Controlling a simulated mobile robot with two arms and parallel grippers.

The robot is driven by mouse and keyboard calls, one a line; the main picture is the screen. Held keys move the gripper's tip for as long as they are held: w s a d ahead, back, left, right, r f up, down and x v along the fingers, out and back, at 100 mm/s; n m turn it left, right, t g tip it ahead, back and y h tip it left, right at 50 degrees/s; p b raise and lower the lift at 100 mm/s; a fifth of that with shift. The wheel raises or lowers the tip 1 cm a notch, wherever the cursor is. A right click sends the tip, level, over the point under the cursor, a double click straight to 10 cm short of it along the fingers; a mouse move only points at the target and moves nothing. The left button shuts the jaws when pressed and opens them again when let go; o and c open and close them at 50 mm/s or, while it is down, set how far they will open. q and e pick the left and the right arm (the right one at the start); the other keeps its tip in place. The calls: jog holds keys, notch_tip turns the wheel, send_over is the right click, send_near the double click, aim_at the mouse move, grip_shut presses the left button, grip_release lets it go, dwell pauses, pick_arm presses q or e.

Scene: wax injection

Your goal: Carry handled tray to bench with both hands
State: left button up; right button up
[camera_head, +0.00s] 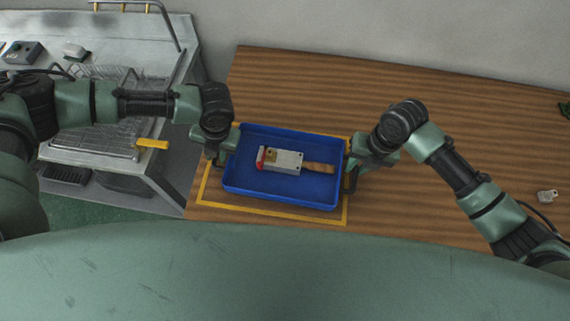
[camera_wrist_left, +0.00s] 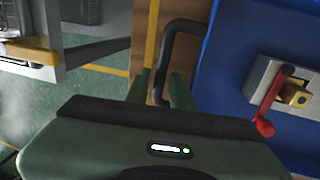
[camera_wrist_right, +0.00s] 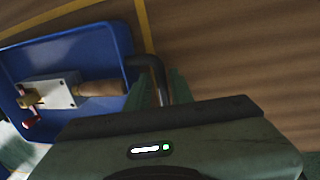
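The blue handled tray (camera_head: 240,181) is over the wooden bench, within or just above a yellow outline. I cannot tell whether its underside touches the bench. In it lies a grey metal block with a red lever and a wooden handle (camera_head: 284,161). My left gripper (camera_head: 217,150) is at the tray's left side, its fingers closed around the black left handle (camera_wrist_left: 184,27). My right gripper (camera_head: 354,162) is at the right side, its fingers closed around the black right handle (camera_wrist_right: 140,61). The tray looks about level.
The wooden bench (camera_head: 450,110) has wide free room to the right of the tray. A small grey part (camera_head: 547,196) lies near its right edge. A metal machine table (camera_head: 105,150) with a wire basket stands to the left, separated by a narrow gap. A wall runs behind.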

pick_arm(q)
jog(key=shift+a+f, duration=0.15)
jog(key=shift+f, duration=0.45)
pick_arm(e)
jog(key=shift+s+a+f, duration=0.1)
jog(key=shift+f, duration=0.5)
pick_arm(q)
jog(key=shift+f, duration=0.1)
pick_arm(e)
jog(key=shift+f, duration=0.1)
pick_arm(q)
grip_shut()
pick_arm(e)
grip_shut()
pick_arm(q)
jog(key=shift+w, duration=0.1)
